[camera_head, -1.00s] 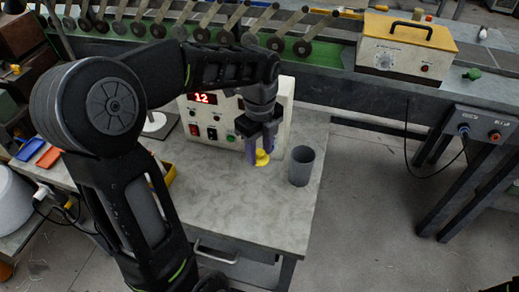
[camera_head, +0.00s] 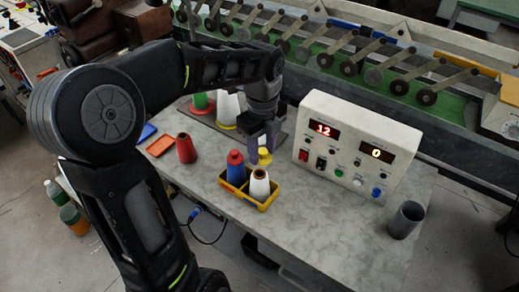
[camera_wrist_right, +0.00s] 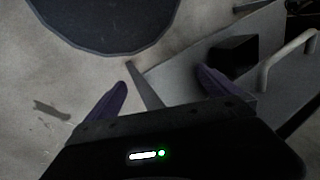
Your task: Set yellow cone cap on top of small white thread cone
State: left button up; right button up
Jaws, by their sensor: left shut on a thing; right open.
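My left gripper (camera_head: 265,147) is shut on the yellow cone cap (camera_head: 265,156) and holds it just behind the small white thread cone (camera_head: 259,186). The cap is close to the cone's top in the head view; the height gap between them is hard to tell. The small white cone stands upright in a yellow tray (camera_head: 262,207), with a dark opening at its top. A blue cone with a red top (camera_head: 236,168) stands beside it in the same tray. My right gripper (camera_wrist_right: 165,95) is open and empty in the right wrist view.
A red cone (camera_head: 186,148) stands left of the tray. A larger white cone (camera_head: 228,108) and a green one (camera_head: 203,103) stand behind. A control box (camera_head: 350,148) is to the right, with a grey cup (camera_head: 406,220) near the table's right edge. The table front is clear.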

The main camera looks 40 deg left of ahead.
pick_arm(q)
jog(key=shift+s+a, duration=0.3)
jog(key=shift+a, duration=0.15)
jog(key=shift+d, duration=0.1)
pick_arm(e)
jog(key=shift+a, duration=0.3)
pick_arm(q)
jog(key=shift+d, duration=0.1)
jog(key=shift+r, duration=0.1)
pick_arm(e)
jog(key=shift+r, duration=0.1)
pick_arm(q)
jog(key=shift+f+b, duration=1.2)
jog(key=shift+f, duration=1.3)
pick_arm(e)
jog(key=shift+w+f, duration=0.2)
jog(key=shift+f, duration=1.25)
jog(key=shift+r, duration=0.15)
pick_arm(q)
jog(key=shift+f+b, duration=0.45)
jog(key=shift+f, duration=0.15)
pick_arm(e)
jog(key=shift+f, duration=0.35)
